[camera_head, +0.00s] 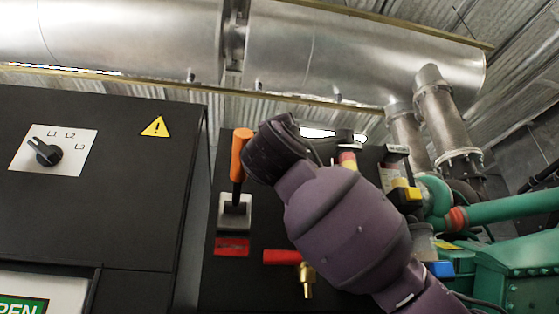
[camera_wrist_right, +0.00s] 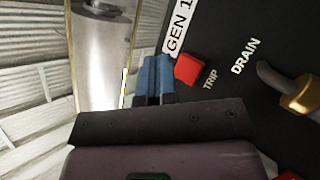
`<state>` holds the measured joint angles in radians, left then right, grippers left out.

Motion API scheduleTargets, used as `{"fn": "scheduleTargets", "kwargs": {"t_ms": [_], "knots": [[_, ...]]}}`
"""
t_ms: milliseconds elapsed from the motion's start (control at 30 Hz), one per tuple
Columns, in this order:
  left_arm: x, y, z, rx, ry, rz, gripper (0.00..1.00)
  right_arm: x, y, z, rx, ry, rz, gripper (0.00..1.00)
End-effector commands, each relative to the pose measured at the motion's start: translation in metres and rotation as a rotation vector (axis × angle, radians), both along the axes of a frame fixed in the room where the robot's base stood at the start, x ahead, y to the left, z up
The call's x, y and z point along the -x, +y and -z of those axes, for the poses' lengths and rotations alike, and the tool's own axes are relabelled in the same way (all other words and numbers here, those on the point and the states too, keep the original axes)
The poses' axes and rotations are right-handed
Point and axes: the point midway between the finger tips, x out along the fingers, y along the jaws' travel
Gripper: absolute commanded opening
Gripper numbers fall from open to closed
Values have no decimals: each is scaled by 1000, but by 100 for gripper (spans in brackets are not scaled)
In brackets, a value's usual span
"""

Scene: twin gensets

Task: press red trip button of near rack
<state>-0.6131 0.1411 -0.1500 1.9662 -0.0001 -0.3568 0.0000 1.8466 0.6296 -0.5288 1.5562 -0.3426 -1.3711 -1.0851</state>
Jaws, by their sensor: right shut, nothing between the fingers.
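The red trip button (camera_wrist_right: 188,69) is a square red block on the dark rack panel (camera_wrist_right: 240,110), between the white GEN 1 label (camera_wrist_right: 180,30) and the word TRIP. My right gripper (camera_wrist_right: 153,72) has blue fingers, shut and empty. In the right wrist view the fingertips appear just left of the button; I cannot tell whether they touch it. In the head view my purple right arm crosses the dark rack (camera_head: 225,285), and I cannot make out the button or the right fingers. My left gripper is not in view.
An orange-handled lever (camera_head: 238,155) stands close left of my right wrist. A brass drain valve with a red handle (camera_head: 283,257) sits below. A dark cabinet (camera_head: 130,200) with a rotary selector (camera_head: 45,152) is at left; green machinery (camera_head: 510,265) and pipes are at right.

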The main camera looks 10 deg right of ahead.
Motion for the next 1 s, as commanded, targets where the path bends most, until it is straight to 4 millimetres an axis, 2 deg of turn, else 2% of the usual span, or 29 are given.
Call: {"fn": "scheduleTargets", "kwargs": {"t_ms": [100, 300, 1000], "knots": [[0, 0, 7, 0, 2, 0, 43, 11, 4, 2, 3, -2, -9, 0], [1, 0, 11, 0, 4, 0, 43, 19, 5, 1, 5, -2, -9, 0], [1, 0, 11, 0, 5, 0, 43, 20, 5, 1, 7, -1, -8, 0]]}}
